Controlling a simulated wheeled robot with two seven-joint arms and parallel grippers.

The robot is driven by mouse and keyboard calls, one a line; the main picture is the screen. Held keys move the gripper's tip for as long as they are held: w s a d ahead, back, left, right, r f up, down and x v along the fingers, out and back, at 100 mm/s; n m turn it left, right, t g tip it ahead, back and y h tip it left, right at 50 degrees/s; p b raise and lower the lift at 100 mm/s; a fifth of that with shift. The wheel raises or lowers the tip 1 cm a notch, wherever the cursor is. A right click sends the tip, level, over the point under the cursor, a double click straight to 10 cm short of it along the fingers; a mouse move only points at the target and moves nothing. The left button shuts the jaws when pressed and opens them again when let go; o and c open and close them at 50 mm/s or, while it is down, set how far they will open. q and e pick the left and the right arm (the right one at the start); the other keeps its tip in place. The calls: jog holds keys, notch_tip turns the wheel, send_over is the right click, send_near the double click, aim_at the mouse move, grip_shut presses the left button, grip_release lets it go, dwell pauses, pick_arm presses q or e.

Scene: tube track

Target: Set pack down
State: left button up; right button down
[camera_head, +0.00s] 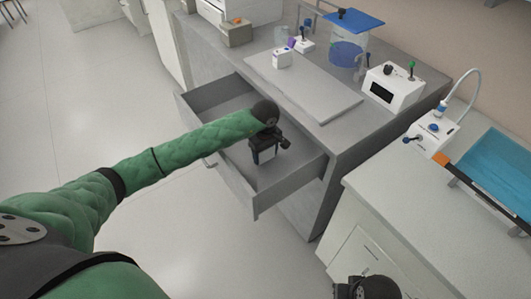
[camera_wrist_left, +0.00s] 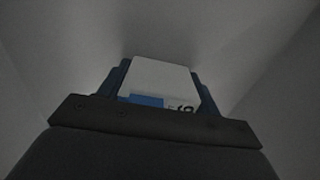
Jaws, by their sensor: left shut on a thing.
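My left gripper (camera_head: 262,155) reaches down into an open grey drawer (camera_head: 222,96) below the counter. In the left wrist view, the left gripper (camera_wrist_left: 160,85) is shut on a white pack (camera_wrist_left: 162,76) with a blue patch and dark print. The pack sits between the two dark blue fingers, with the drawer's grey inside around it. I cannot tell whether the pack touches the drawer floor. In the head view the pack is hardly to be made out. Part of my right arm's end shows at the bottom edge, but its fingers are not in view.
On the counter above the drawer lies a flat grey board (camera_head: 305,88) with a small white box (camera_head: 282,58) on it. A blue-lidded clear vessel (camera_head: 348,55) and a white device (camera_head: 392,88) stand behind. A blue-topped tray (camera_head: 495,172) is at right. The drawer's left part is empty.

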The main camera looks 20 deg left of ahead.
pick_arm(q)
jog(key=shift+f, duration=0.1)
pick_arm(e)
jog(key=shift+f, duration=0.2)
pick_arm(q)
jog(key=o, duration=1)
pick_arm(e)
jog(key=shift+w+a+f, duration=0.15)
jog(key=shift+f, duration=0.05)
pick_arm(q)
jog(key=shift+r, duration=0.25)
notch_tip(320, 180, up, 10)
jog(key=b, duration=0.3)
jog(key=shift+r, duration=0.8)
pick_arm(e)
jog(key=shift+n+t+y, duration=0.3)
jog(key=shift+t+y, duration=0.3)
jog(key=a+f, duration=0.1)
jog(key=w+a+f, duration=0.1)
jog(key=a+f, duration=0.1)
jog(key=f, duration=0.1)
jog(key=shift+w+a+f, duration=0.1)
jog(key=shift+w+a, duration=0.15)
jog(key=shift+a, duration=0.1)
